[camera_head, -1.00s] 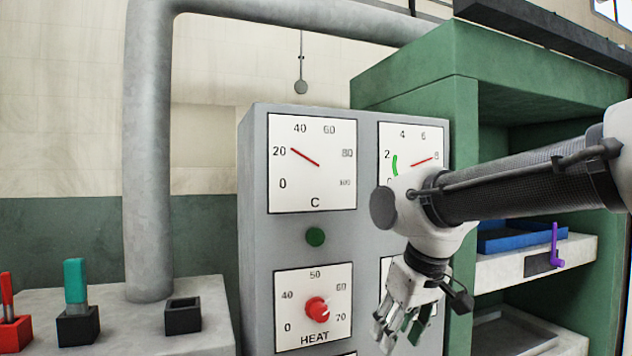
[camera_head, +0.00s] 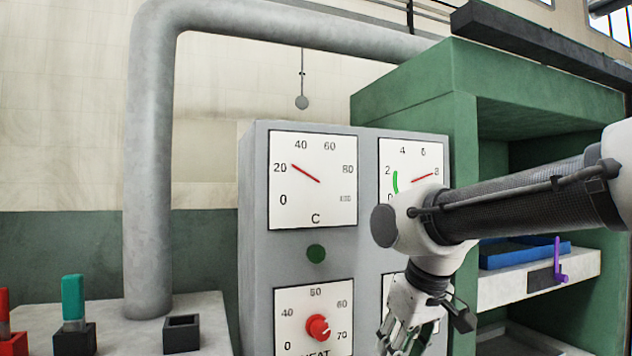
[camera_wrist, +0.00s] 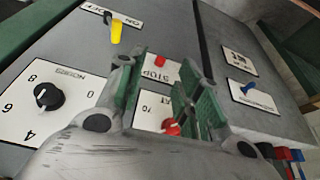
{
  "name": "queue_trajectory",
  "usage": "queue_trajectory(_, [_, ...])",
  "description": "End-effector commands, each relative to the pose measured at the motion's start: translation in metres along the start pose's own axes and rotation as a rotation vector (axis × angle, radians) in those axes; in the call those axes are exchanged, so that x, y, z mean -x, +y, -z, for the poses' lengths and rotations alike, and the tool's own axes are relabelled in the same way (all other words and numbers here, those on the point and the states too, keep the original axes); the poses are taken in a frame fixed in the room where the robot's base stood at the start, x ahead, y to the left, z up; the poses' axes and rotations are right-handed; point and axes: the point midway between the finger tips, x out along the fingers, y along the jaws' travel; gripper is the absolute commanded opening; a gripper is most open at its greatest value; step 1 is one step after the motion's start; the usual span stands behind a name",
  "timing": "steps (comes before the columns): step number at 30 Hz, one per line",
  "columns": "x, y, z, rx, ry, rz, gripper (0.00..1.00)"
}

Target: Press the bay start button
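I cannot make out a button marked start in either view. My gripper (camera_head: 402,345) hangs in front of the panel's lower right, cut by the frame's bottom edge. In the wrist view my gripper (camera_wrist: 163,62) has its two green-padded fingers apart with nothing between them. A red STOP button (camera_wrist: 160,61) shows beyond the fingertips. The red HEAT knob (camera_wrist: 171,127) shows lower, between the fingers.
A yellow lever (camera_wrist: 115,31), a black knob (camera_wrist: 48,96) and a blue lever (camera_wrist: 247,87) stick out of the panel. The green press (camera_head: 400,97) stands right, with a purple handle (camera_head: 558,262) on its shelf. A grey pipe (camera_head: 147,200) rises left.

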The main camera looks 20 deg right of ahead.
Motion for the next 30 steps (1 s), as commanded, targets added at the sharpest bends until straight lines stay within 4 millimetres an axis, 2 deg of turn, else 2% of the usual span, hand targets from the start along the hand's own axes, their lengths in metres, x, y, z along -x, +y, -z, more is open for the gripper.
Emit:
queue_trajectory(1, [0.0000, 0.0000, 0.0000, 0.000, 0.000, 0.000, 0.21])
queue_trajectory(4, [0.0000, 0.0000, 0.0000, 0.000, 0.000, 0.000, 0.02])
queue_trajectory(5, [0.0000, 0.0000, 0.0000, 0.000, 0.000, 0.000, 0.00])
queue_trajectory(30, [0.0000, 0.0000, 0.0000, 0.000, 0.000, 0.000, 0.00])
